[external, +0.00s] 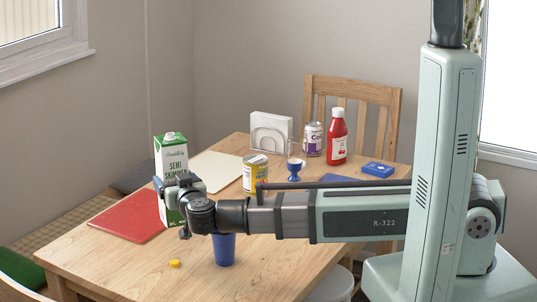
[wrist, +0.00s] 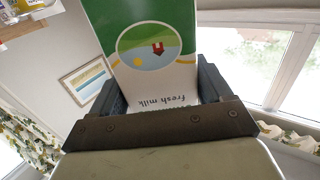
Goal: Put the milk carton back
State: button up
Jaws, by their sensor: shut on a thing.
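The milk carton (external: 173,155) is green and white with a white cap, and it stands upright at the left part of the table in the external view. My gripper (external: 180,185) is shut on the carton, with its fingers around the carton's sides. In the wrist view the carton (wrist: 150,50) fills the space between the two fingers (wrist: 160,90), with "fresh milk" lettering upside down. The carton's lower part is partly hidden by my gripper, so I cannot tell whether its base touches the table.
A red mat (external: 127,219) lies left of the carton, a cream mat (external: 215,170) behind. A blue cup (external: 224,250) stands under my forearm, near a yellow piece (external: 175,263).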

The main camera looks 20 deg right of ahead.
jog(key=s+a+n+g+y, duration=0.3)
jog(key=a+n+g+y, duration=0.3)
jog(key=a+y, duration=0.65)
notch_tip(320, 180, down, 9)
jog(key=a+n+t+h, duration=0.1)
jog(key=a+h, duration=0.1)
jog(key=shift+w+a, duration=0.15)
jog(key=shift+a, duration=0.2)
jog(key=shift+f+h, duration=0.2)
jog(key=shift+h, duration=0.05)
jog(key=o, duration=1.2)
jog(key=shift+r, duration=0.1)
jog(key=v, duration=1.2)
jog(key=shift+r, duration=0.1)
